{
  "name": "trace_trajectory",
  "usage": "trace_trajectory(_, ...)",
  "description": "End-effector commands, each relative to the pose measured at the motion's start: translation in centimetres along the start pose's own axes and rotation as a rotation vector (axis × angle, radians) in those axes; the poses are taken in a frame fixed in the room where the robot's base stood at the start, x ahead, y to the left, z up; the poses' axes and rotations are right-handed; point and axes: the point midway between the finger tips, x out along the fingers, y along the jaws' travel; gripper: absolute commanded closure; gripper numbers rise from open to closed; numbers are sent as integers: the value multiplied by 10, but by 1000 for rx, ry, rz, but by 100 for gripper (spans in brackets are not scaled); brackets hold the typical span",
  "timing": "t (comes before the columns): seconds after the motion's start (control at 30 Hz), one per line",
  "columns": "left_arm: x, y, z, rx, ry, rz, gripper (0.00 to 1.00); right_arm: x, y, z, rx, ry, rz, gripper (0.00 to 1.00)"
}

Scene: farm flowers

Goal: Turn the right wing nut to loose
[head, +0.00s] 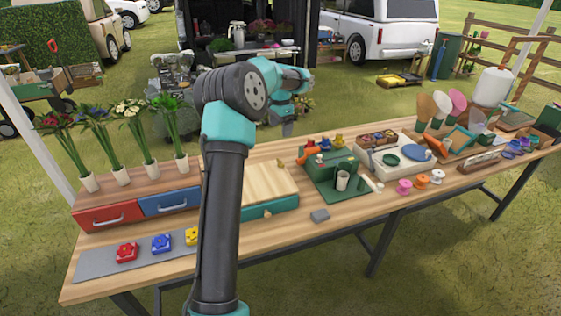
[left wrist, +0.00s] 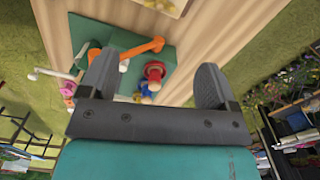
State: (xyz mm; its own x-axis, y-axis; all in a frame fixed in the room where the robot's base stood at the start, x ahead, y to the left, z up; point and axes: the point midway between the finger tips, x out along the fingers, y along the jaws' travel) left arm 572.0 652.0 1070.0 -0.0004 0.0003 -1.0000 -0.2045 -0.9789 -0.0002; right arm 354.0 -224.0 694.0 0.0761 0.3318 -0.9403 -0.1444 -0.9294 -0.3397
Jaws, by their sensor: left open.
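A green fixture (head: 334,168) stands on the table, with a red knob-like piece (head: 311,147), a blue one (head: 324,144) and a yellow one (head: 339,141) along its back. I cannot tell whether these are wing nuts or which is the right one. My left gripper (head: 287,130) hangs behind the table's back edge, left of the fixture. In the left wrist view it is open and empty (left wrist: 155,68), with the red piece (left wrist: 154,70) showing between its fingers, farther off. A blue piece (left wrist: 146,95) is partly hidden by the gripper body. My right gripper is not shown.
An orange handle (left wrist: 145,48) lies beside the red piece. Red (head: 126,251), blue (head: 161,243) and yellow (head: 193,236) knobs sit on a grey mat (head: 97,264). A wooden board (head: 268,180) lies left of the fixture. Several spools (head: 404,187) stand right of it.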

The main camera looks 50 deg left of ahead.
Motion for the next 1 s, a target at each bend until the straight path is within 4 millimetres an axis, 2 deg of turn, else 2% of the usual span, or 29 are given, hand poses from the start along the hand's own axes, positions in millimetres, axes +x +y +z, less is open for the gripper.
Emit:
trace_trajectory(0.8, 135, 0, 0, 0, -1, 1, 17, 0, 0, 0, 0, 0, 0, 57)
trace_trajectory(1.0, 156, 0, 0, 0, -1, 1, 17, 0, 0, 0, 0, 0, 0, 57)
